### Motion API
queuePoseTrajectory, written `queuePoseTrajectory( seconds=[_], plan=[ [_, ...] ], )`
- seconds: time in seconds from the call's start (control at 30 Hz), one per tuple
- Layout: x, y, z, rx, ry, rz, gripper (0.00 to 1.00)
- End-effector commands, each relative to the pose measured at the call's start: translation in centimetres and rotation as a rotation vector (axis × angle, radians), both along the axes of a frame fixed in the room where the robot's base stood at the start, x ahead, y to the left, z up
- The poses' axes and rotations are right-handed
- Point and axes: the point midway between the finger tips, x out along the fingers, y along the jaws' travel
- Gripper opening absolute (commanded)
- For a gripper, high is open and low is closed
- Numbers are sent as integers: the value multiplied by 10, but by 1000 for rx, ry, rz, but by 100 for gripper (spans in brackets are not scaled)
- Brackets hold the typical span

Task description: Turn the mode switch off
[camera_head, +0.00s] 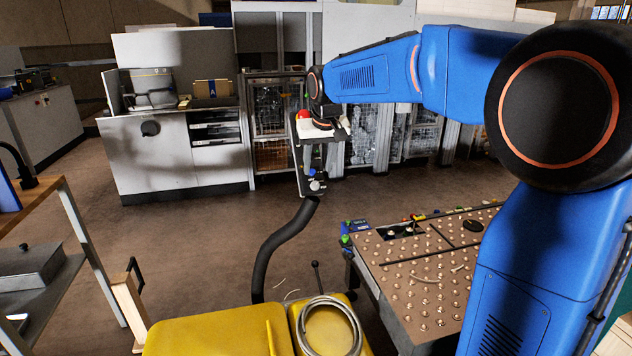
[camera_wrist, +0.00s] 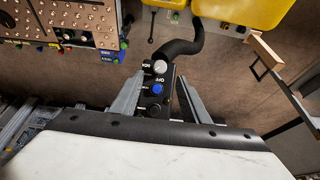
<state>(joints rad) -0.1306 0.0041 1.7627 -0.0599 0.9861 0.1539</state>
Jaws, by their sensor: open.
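A dark control panel (camera_head: 300,176) stands upright on a thick black bent arm, left of the picture's middle in the head view. My gripper (camera_wrist: 160,77) is open, with a finger on each side of the panel's knob and blue button in the wrist view. Nothing is between the fingers' grip; contact with the knob cannot be told.
A ball-studded table (camera_head: 420,270) with small buttons on its edge stands at the right. A grey cabinet (camera_head: 180,160) and wire-fronted cages stand behind.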

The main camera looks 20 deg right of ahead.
Motion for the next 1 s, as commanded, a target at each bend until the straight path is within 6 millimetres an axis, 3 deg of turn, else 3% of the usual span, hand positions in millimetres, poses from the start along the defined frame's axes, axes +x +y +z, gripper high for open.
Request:
queuePoseTrajectory(
  seconds=[0.2, 0.4, 0.87, 1.0],
  plan=[
    [14, 0, -36, -1, 3, 0, 42],
    [23, 0, -58, 0, 1, 0, 42],
    [27, 0, -66, 0, 0, 0, 42],
    [27, 0, -66, 0, 0, 0, 8]
  ],
)
